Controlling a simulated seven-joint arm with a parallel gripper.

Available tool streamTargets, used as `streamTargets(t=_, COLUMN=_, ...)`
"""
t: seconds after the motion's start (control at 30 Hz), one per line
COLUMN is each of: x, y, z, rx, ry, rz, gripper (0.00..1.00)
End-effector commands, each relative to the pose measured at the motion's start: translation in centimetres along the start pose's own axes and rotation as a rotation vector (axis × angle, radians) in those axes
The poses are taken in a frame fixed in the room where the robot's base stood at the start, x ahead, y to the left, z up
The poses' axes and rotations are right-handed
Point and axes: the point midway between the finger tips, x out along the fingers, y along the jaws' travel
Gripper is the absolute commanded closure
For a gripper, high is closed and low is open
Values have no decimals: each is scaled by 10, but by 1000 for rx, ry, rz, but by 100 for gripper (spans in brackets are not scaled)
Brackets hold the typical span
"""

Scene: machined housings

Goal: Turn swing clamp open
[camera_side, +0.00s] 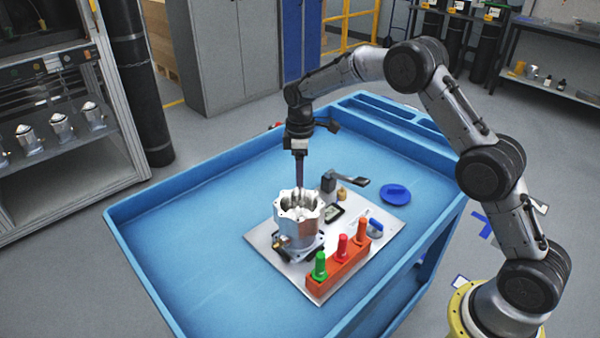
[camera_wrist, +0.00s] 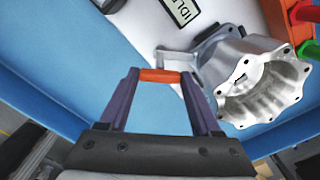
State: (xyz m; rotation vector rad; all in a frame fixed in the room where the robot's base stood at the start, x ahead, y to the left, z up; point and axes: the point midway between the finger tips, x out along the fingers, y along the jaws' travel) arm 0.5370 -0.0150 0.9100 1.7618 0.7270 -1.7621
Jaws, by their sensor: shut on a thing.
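The silver machined housing (camera_side: 299,218) stands upright on a light plate (camera_side: 262,240) on the blue cart. It also shows at the right of the wrist view (camera_wrist: 262,85), with its scalloped open rim towards me. My gripper (camera_wrist: 160,76) is shut on an orange bar (camera_wrist: 160,75), which looks like the swing clamp's handle. A silver arm (camera_wrist: 176,53) lies just beyond the bar, close to the housing's foot; I cannot tell whether they join. In the side view my gripper (camera_side: 299,184) points down behind the housing, which hides its fingertips and the bar.
An orange rack (camera_side: 338,268) with green and red pegs stands in front of the housing. A dark block with a lever (camera_side: 328,182), a small display (camera_side: 334,213) and a blue-handled part (camera_side: 375,228) are nearby. A blue disc (camera_side: 396,194) lies right. The cart's left side is clear.

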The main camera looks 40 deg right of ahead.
Motion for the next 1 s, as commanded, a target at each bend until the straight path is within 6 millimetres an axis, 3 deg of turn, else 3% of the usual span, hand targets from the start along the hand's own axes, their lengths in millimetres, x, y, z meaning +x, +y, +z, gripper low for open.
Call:
streamTargets(t=0.33, x=-1, y=0, z=0, rx=121, ry=1, rz=1, gripper=91)
streamTargets(t=1.0, x=-2, y=0, z=0, rx=649, ry=2, rz=2, gripper=91)
